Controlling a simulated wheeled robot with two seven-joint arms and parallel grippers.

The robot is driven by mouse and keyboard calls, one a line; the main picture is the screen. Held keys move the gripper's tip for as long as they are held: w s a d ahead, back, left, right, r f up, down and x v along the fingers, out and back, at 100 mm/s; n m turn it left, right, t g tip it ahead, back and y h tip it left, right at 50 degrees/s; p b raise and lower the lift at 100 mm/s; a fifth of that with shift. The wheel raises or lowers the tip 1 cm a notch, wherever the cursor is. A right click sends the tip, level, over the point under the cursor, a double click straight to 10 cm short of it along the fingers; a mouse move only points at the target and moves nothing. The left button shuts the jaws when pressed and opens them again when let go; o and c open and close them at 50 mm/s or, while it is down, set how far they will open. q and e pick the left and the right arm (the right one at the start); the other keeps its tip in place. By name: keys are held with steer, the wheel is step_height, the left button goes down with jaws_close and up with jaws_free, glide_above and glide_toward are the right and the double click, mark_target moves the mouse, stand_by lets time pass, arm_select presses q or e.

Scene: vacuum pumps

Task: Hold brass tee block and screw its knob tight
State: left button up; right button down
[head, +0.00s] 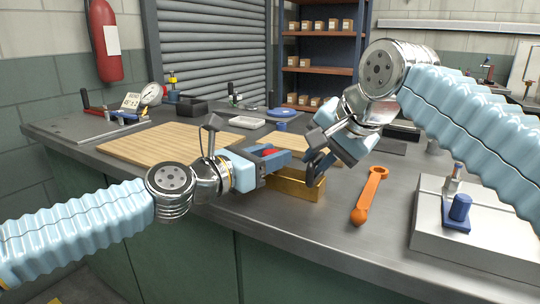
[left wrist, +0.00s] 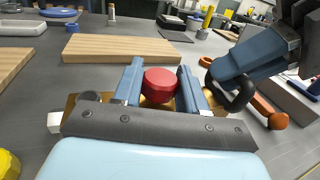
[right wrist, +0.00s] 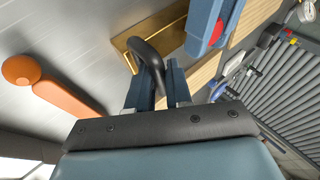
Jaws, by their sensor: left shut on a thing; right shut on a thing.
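The brass tee block (head: 297,187) stands on the grey bench near its front edge. Its brass body also shows in the right wrist view (right wrist: 167,30). The round red knob (left wrist: 159,84) sits between the fingers of my left gripper (head: 277,158), which is shut on it from the left. My right gripper (head: 320,158) is shut on a black curved handle (right wrist: 147,52) at the block's right end. The handle also shows in the left wrist view (left wrist: 233,97). The fingers hide much of the knob in the head view, and the knob's thread is hidden.
An orange wrench-like tool (head: 371,196) lies right of the block. A pale box (head: 475,245) with a blue-capped fitting (head: 459,208) stands farther right. A wooden board (head: 165,146) lies to the left, a smaller one (head: 307,147) behind the block. Bare bench lies in front.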

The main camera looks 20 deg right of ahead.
arm_select(q)
steer(key=shift+f+m+g+h, duration=0.15)
steer(key=shift+m+g+h, duration=0.5)
steer(key=shift+g, duration=0.75)
steer(key=shift+s+m+g, duration=0.1)
steer(key=shift+m+g, duration=0.2)
steer(key=shift+m, duration=0.05)
steer(key=o, duration=1)
steer(key=shift+a, duration=0.1)
steer(key=v, duration=1.2)
steer(key=shift+s, duration=0.2)
